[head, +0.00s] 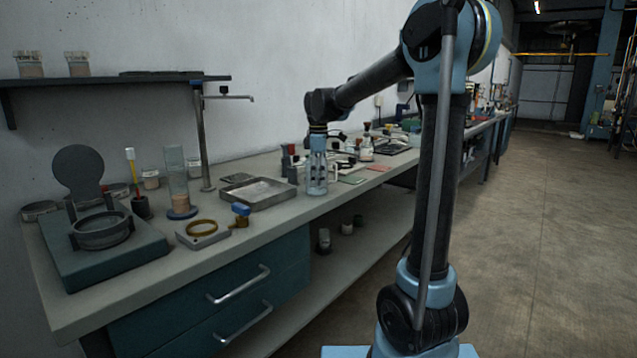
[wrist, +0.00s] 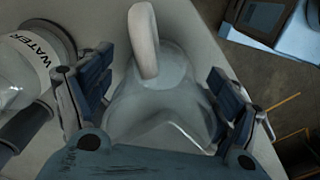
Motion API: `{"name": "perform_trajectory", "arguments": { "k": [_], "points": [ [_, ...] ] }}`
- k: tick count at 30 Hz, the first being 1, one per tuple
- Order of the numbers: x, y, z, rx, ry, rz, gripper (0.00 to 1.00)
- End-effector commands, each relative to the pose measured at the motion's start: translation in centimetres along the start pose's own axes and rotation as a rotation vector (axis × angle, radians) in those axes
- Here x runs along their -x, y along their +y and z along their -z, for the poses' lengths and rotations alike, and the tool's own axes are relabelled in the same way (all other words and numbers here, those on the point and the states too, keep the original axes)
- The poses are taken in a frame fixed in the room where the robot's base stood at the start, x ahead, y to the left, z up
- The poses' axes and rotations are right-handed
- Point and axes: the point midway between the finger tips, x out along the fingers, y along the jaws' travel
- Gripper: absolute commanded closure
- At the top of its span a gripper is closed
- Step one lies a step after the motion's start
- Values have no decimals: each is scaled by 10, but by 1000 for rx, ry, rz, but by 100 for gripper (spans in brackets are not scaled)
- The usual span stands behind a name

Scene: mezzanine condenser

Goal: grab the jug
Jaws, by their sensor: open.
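The jug (wrist: 155,105) is in the middle of the wrist view, a pale, see-through vessel with a pointed lip and a thick whitish handle (wrist: 143,40) toward the top. My gripper (wrist: 160,88) is open, with one finger to the left of the jug's body and one to the right. The jug lies between them; I cannot tell whether either finger touches it. The palm hides its near part. In the head view my gripper (head: 317,178) points down at the bench's front edge, and I cannot make out the jug there.
A clear bottle marked WATER (wrist: 22,75) lies close left of my left finger in the wrist view. On the bench, a shallow metal tray (head: 258,193) is just left of my gripper, with a metal stand (head: 203,140) behind. Open floor (head: 540,220) lies to the right.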

Motion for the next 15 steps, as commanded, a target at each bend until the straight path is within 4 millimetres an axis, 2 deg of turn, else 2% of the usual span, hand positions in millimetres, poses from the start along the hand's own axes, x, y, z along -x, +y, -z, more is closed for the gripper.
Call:
{"name": "perform_trajectory", "arguments": {
  "k": [7,13,15],
  "points": [
    [-1,0,0,0,0,0,19],
    [-1,0,0,0,0,0,64],
    [-1,0,0,0,0,0,66]
  ]
}}
